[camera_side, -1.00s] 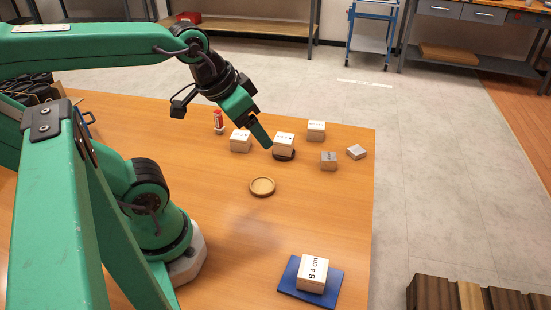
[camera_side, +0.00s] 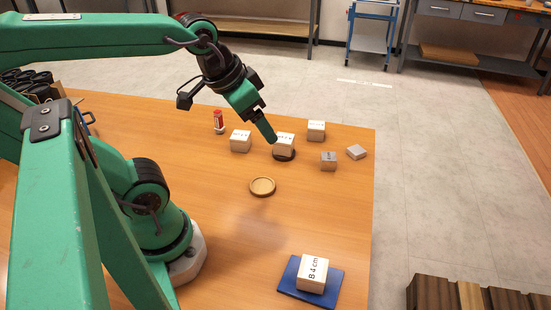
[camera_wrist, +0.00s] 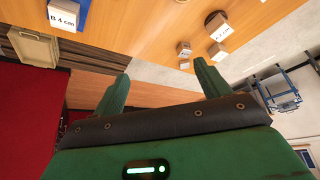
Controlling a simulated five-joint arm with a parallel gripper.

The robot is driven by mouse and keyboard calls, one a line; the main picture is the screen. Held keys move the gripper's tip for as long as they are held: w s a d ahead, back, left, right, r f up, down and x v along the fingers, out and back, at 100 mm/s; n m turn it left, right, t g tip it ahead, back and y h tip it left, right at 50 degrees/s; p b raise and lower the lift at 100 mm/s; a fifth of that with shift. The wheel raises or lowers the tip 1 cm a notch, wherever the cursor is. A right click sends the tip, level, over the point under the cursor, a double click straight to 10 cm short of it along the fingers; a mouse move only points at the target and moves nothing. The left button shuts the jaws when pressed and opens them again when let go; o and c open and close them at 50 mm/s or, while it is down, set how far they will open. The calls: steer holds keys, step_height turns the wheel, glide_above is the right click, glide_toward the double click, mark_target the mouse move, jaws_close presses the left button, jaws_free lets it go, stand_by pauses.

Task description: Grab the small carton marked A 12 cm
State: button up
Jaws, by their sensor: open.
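Several small pale cartons with dark print stand on the table; in the side view their labels are too small to read for certain. One carton (camera_side: 241,141) stands at left, one (camera_side: 284,140) sits on a dark round base (camera_side: 284,156), and one (camera_side: 316,131) stands behind to the right. I cannot tell which is marked A 12 cm. In the wrist view a printed carton (camera_wrist: 221,33) is blurred. My gripper (camera_side: 271,138) is over the table, by the middle carton in the picture; contact is not visible. In the wrist view my gripper (camera_wrist: 160,70) has its fingers apart, with nothing between them.
A carton marked B 4 cm (camera_side: 312,275) sits on a blue mat (camera_side: 332,290) at the front. A round wooden disc (camera_side: 262,187) lies mid-table.

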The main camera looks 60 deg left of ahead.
steer(key=w+a+r+m+g, duration=0.15)
steer(key=w+a, duration=0.25)
steer(key=w, duration=0.6)
steer(key=m+g, duration=0.4)
steer(key=m, duration=0.2)
glide_above(316, 124)
steer(key=f, duration=1.1)
steer(key=d+f, duration=0.1)
steer(key=f, duration=0.5)
steer(key=shift+s+f, duration=0.3)
steer(key=shift+s, duration=0.05)
steer(key=shift+w+a+f, duration=0.15)
steer(key=shift+a+f, duration=0.2)
steer(key=shift+f, duration=1.45)
steer(key=shift+w+f, duration=0.2)
steer(key=shift+f, duration=2.4)
